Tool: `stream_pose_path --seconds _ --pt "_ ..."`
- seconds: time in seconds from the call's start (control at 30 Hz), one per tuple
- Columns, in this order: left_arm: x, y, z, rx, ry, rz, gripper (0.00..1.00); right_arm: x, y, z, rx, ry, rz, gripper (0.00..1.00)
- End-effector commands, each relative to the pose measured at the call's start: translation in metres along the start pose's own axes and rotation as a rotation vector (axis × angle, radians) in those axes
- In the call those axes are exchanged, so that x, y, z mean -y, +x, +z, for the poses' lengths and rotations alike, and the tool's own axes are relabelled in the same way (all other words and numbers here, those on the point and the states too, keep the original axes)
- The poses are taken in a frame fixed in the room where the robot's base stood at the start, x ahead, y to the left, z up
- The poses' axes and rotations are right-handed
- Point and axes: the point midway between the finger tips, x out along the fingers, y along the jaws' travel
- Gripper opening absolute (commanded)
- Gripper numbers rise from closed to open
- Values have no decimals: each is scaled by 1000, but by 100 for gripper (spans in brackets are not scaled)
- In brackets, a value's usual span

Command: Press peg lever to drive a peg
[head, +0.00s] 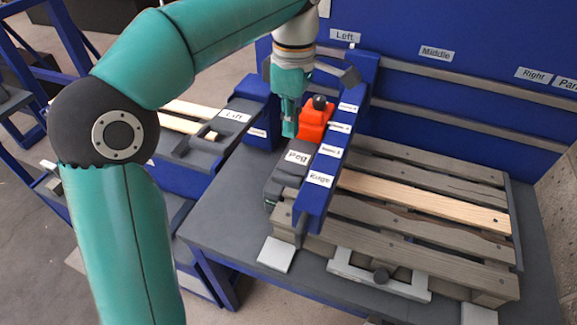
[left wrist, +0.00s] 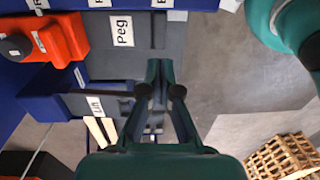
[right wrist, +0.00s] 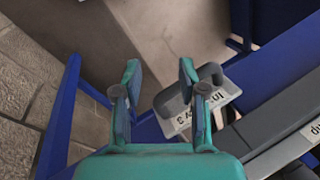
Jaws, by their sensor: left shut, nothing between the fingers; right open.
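A dark grey block with a "Peg" label (head: 297,157) sits at the left end of the pallet, beside the blue gantry beam; it also shows in the left wrist view (left wrist: 165,35). A red-orange part with a black knob (head: 314,122) stands just behind it; which part is the peg lever I cannot tell for certain. My left gripper (head: 289,132) is shut and empty, pointing down close to the red part and the Peg block; contact is unclear. Its closed fingers show in the left wrist view (left wrist: 160,70). My right gripper (right wrist: 160,70) is open and empty, away from the Peg block.
The wooden pallet (head: 420,225) lies on the grey table right of the labelled blue beam (head: 325,165). A "Lift" station (head: 233,116) stands at the left. A blue panel (head: 470,55) closes the back. A grey labelled handle (right wrist: 195,100) is beside my right gripper.

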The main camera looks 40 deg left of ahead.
Motion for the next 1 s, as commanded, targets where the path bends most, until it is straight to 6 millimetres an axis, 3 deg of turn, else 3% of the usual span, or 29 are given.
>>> stream_pose_path --seconds 0.3,0.5,0.7,1.0 --pt "0 66 0 -1 2 -4 0 -2 5 0 0 0 0 41" --pt "0 95 1 -1 2 -3 0 -1 2 0 0 0 0 41" --pt "0 108 1 0 2 0 0 0 1 0 0 0 0 41" --pt "0 110 1 0 3 1 0 0 1 0 0 0 0 41"
